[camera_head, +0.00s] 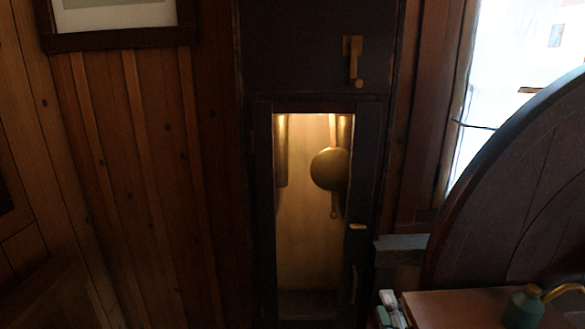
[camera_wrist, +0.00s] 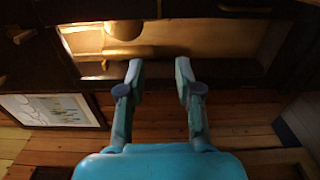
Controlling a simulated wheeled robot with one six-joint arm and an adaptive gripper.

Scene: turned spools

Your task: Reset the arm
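My gripper (camera_wrist: 159,76) shows in the wrist view, with its two fingers well apart and nothing visible between them. Beyond the fingertips is the tall dark clock case (camera_head: 364,215), with its lit window. The case also shows in the wrist view (camera_wrist: 225,68). My arm and gripper are not seen in the head view.
A round brass pendulum (camera_head: 329,169) hangs inside the case. A small table (camera_head: 460,308) at the lower right holds a green watering can (camera_head: 523,306). A dark curved panel (camera_head: 510,190) rises behind it. Wood-panelled wall (camera_head: 140,170) lies left.

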